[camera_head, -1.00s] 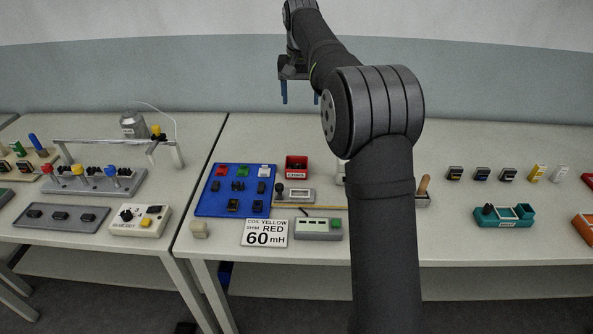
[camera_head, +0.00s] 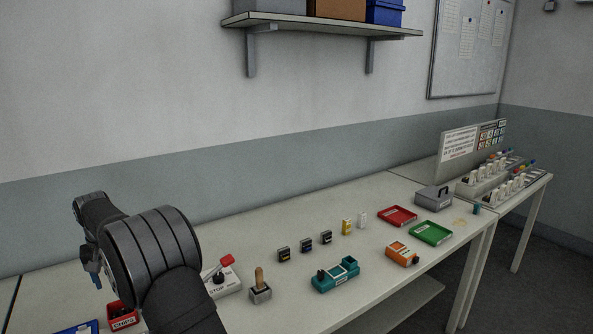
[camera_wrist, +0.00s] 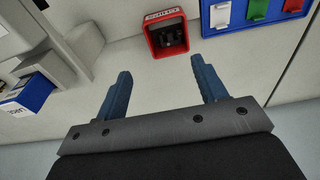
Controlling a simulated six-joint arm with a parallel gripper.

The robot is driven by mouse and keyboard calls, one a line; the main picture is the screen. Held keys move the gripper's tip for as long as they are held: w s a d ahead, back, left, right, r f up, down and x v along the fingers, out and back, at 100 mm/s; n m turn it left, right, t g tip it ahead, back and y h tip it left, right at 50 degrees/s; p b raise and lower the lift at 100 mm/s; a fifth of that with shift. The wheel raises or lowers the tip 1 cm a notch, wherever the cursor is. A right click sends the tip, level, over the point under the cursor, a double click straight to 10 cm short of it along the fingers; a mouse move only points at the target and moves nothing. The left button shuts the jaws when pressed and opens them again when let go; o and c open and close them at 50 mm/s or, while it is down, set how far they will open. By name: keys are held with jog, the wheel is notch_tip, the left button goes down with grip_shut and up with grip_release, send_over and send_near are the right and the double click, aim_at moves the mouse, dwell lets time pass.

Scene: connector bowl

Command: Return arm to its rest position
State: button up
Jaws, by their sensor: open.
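My gripper (camera_head: 95,276) is at the lower left of the head view, raised above the table at the end of my bent arm. In the wrist view its two blue fingers (camera_wrist: 161,68) are spread apart with nothing between them. It is open and empty. A red bin (camera_wrist: 151,38) with dark pieces inside lies beyond the fingertips in the wrist view; it also shows at the bottom left of the head view (camera_head: 123,324).
A blue tray (camera_wrist: 211,18) is beside the red bin. A lever box (camera_head: 222,284), a joystick (camera_head: 260,293), a teal holder (camera_head: 335,279), an orange holder (camera_head: 403,255), red (camera_head: 398,216) and green (camera_head: 431,233) trays stand along the table. A shelf (camera_head: 320,26) is above.

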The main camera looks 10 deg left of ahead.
jog(key=shift+w+a+f, duration=0.15)
jog(key=shift+w+f, duration=0.05)
jog(key=shift+f, duration=0.75)
